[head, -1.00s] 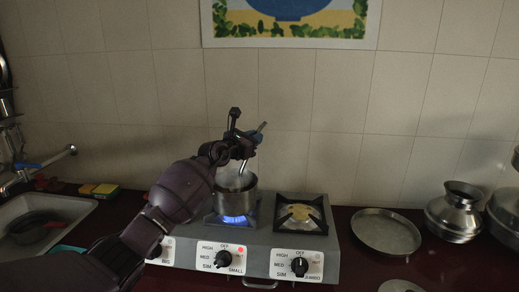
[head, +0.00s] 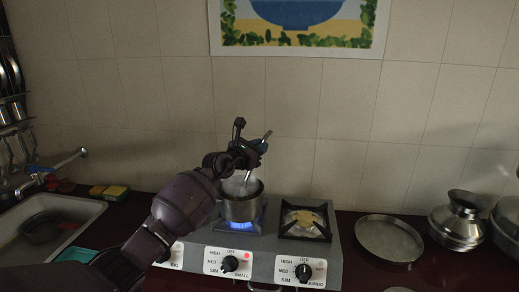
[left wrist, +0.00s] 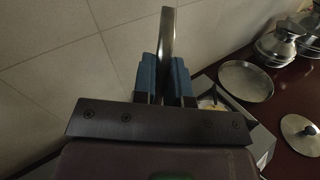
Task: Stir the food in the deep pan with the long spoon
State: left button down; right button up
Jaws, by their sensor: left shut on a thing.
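The deep pan (head: 241,206) stands on the lit left burner of the stove, with a blue flame under it. My left gripper (head: 250,150) is above the pan and shut on the long spoon (head: 248,174). The spoon slants down into the pan, and its handle end sticks up past the fingers. In the left wrist view the spoon handle (left wrist: 168,42) stands between the blue finger pads of my left gripper (left wrist: 166,78). The spoon's lower end and the food are hidden by the pan wall. My right gripper is not in view.
The stove (head: 270,265) has an empty right burner (head: 305,222). To its right are a flat metal plate (head: 389,238) and a round metal pot (head: 457,220). A sink (head: 85,208) with a tap is at the left. A tiled wall stands close behind.

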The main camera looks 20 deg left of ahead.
pick_arm(q)
jog(key=shift+r, duration=4.55)
jog(key=shift+r, duration=2.5)
